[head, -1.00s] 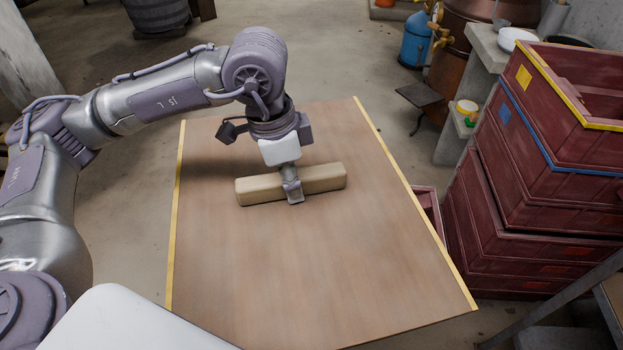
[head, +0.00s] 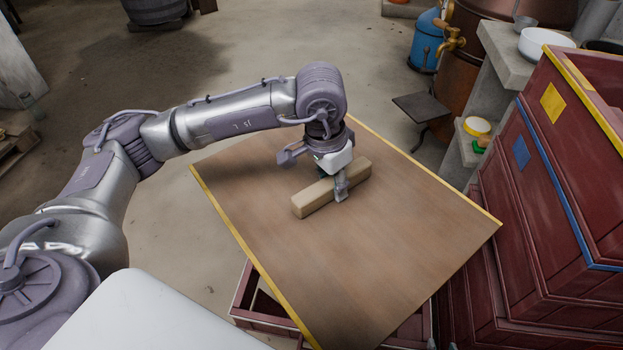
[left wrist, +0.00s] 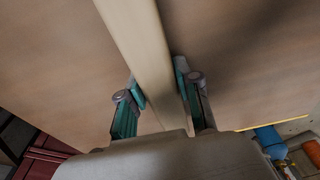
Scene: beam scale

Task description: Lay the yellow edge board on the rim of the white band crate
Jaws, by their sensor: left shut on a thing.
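The yellow edge board (head: 400,255) is a broad brown panel with yellow strips along two opposite edges and a pale wooden bar on top. My left gripper (head: 341,196) is shut on that bar, near its middle. In the left wrist view, the two fingers (left wrist: 158,98) sit on either side of the bar, with the board (left wrist: 240,60) beyond. A dark red crate with a pale rim band (head: 241,287) shows below the board at the bottom. The board hides most of it, and I cannot tell whether they touch. My right gripper is not in view.
A tall stack of dark red crates (head: 485,250) with blue and yellow bands stands close to the board's right side. A stone shelf (head: 500,75) with bowls, a copper vessel (head: 470,50) and a blue container (head: 425,40) stand behind. Floor at the left is open.

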